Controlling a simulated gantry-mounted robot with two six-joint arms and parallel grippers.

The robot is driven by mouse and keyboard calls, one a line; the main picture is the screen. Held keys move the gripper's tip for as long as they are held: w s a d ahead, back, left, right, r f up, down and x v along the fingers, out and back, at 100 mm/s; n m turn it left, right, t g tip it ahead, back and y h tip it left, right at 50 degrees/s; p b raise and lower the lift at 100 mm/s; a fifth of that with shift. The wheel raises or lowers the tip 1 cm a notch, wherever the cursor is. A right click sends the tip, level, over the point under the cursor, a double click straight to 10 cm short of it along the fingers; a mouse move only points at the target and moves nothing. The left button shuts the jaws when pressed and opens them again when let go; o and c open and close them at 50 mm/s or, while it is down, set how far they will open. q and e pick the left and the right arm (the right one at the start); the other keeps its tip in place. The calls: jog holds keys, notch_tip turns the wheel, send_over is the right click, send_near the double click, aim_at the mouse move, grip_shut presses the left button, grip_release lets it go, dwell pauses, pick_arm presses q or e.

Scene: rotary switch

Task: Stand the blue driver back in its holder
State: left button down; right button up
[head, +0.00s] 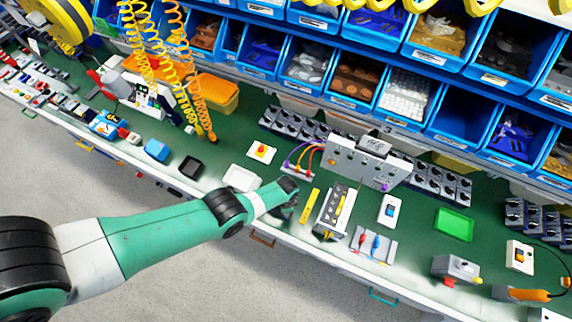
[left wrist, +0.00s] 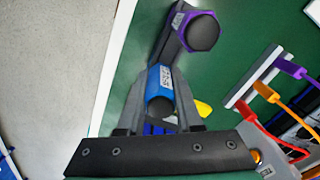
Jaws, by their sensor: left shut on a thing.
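In the left wrist view, the blue driver (left wrist: 160,80) shows as a blue handle with a white label and a dark round end. My left gripper (left wrist: 158,108) is shut on it, with grey fingers on both sides. Just beyond it is a dark, labelled piece with a purple collar and a black round end (left wrist: 203,33); I cannot tell whether it stands in the holder. In the head view my left gripper (head: 286,198) is over the front part of the green bench, and the driver is hard to make out there. The driver's tip and the holder are not clearly visible.
Right of my left gripper are a yellow strip (head: 309,205), a grey rack (head: 334,211) and a plate with red and blue handles (head: 374,246). Behind is a grey box (head: 352,162) with purple and orange leads.

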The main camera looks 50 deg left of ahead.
pick_arm(q)
jog(key=shift+f, duration=0.25)
jog(key=c, duration=0.5)
grip_release()
jog(key=shift+r, duration=0.1)
notch_tip(320, 180, up, 12)
jog(key=p, duration=1.1)
jog(key=shift+f, duration=0.2)
jog(key=shift+f, duration=0.1)
